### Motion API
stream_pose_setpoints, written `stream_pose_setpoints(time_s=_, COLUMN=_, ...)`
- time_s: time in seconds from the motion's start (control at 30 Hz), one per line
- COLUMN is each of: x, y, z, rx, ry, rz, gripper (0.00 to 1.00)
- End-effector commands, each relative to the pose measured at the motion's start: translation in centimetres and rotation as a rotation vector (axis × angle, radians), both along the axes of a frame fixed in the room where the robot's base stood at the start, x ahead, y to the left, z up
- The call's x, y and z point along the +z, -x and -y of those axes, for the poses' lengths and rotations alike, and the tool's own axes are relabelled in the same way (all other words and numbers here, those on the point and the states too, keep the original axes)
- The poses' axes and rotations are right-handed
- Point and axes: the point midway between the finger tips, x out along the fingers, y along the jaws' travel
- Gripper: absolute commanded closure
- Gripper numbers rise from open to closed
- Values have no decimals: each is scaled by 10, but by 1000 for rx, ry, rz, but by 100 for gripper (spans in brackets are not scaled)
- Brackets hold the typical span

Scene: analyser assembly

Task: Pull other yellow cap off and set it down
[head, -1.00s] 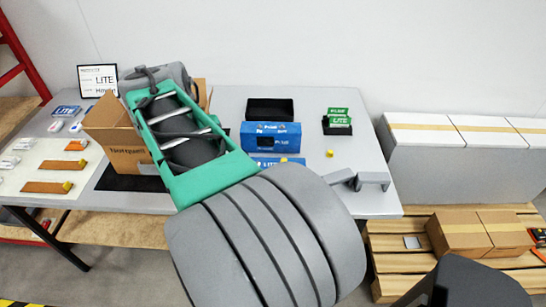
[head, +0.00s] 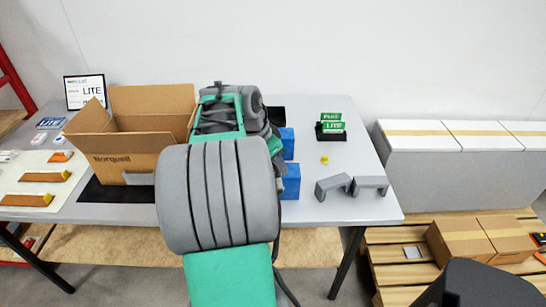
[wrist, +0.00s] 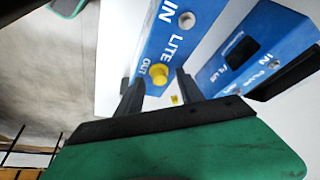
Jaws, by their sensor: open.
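In the wrist view a blue LITE unit (wrist: 180,38) has a yellow cap (wrist: 158,74) on its OUT end. A pale round port (wrist: 187,20) shows at its IN end, with no yellow cap on it. My gripper (wrist: 157,80) is open, its two dark fingers reaching towards the OUT end. The cap appears between the fingertips; I cannot tell how deep it sits there. Another yellow cap (head: 324,160) lies loose on the table in the head view. There my arm hides the gripper and much of the blue unit (head: 290,182).
A second blue unit, marked PLUS (wrist: 262,52), stands beside the LITE one. An open cardboard box (head: 125,160) is at left. Bare table (head: 365,155) lies right of the loose cap.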

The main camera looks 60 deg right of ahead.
Motion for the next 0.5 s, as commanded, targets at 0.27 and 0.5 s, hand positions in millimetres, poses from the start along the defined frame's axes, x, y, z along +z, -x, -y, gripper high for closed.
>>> stream_pose_setpoints(time_s=0.27, x=0, y=0, z=0, rx=1, ry=0, rz=0, gripper=66)
stream_pose_setpoints(time_s=0.5, x=1, y=0, z=0, rx=1, ry=0, rz=0, gripper=86)
